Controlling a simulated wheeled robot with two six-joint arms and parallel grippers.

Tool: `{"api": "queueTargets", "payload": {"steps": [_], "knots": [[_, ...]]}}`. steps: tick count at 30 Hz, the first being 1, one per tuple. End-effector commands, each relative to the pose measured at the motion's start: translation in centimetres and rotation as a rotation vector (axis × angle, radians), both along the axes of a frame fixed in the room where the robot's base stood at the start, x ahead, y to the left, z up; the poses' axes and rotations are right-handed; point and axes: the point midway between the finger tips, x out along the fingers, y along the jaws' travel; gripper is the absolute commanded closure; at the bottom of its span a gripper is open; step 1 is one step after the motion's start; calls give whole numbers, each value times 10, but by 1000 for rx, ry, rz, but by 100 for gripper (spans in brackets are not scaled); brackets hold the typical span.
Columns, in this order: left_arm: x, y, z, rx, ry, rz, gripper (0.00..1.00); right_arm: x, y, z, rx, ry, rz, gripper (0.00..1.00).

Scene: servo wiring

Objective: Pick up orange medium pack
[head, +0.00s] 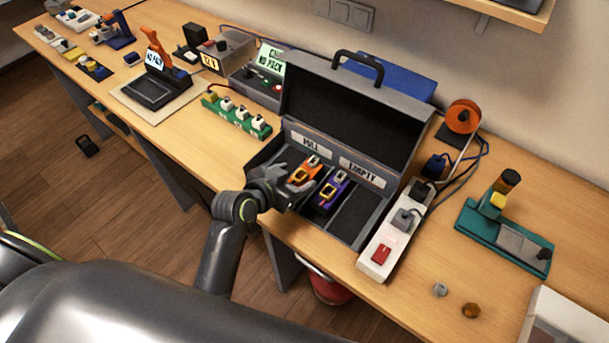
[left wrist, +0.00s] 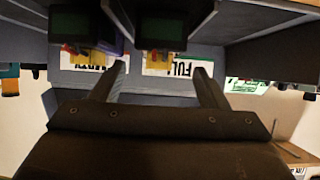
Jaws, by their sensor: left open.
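The orange pack (head: 306,173) sits in the case (head: 357,229), in front of the FULL label. A purple pack (head: 331,190) sits to its right. My left gripper (head: 286,181) is at the left side of the orange pack, very close to it, and partly overlaps it in the head view. In the left wrist view, which looks upside down, the two fingers (left wrist: 163,80) stand apart with nothing held between them. The dark end of a pack (left wrist: 163,25), probably the orange one, shows beyond them, and another pack end (left wrist: 80,24) is to its left. Whether a finger touches the pack cannot be told.
The case's raised lid (head: 350,115) stands behind the packs. A power strip (head: 395,232) lies along the case's right side, and a green strip of chargers (head: 237,115) lies to the left. A dark dock (head: 160,88) stands farther left. The right bench has a teal fixture (head: 503,238).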

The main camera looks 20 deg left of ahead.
Motion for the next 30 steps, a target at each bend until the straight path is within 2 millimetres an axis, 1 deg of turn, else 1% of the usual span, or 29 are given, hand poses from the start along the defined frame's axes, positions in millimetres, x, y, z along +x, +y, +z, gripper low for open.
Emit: {"api": "queueTargets", "payload": {"steps": [8,12,16,23,24,25,30], "knots": [[21,-10,-14,-1,3,-1,32,0,1,13,2,0,-1,64],[33,-14,-22,-1,1,0,32,0,1,14,2,0,-1,64],[39,-15,-26,-1,2,1,32,0,1,15,1,0,-1,64],[40,-16,-27,-1,2,1,32,0,1,15,1,0,0,64],[39,-16,-27,-1,2,1,33,0,1,15,1,0,0,64],[39,-16,-27,-1,2,1,37,0,0,15,0,0,0,64],[39,-16,-27,-1,1,2,60,0,-1,15,-2,0,1,64]]}}
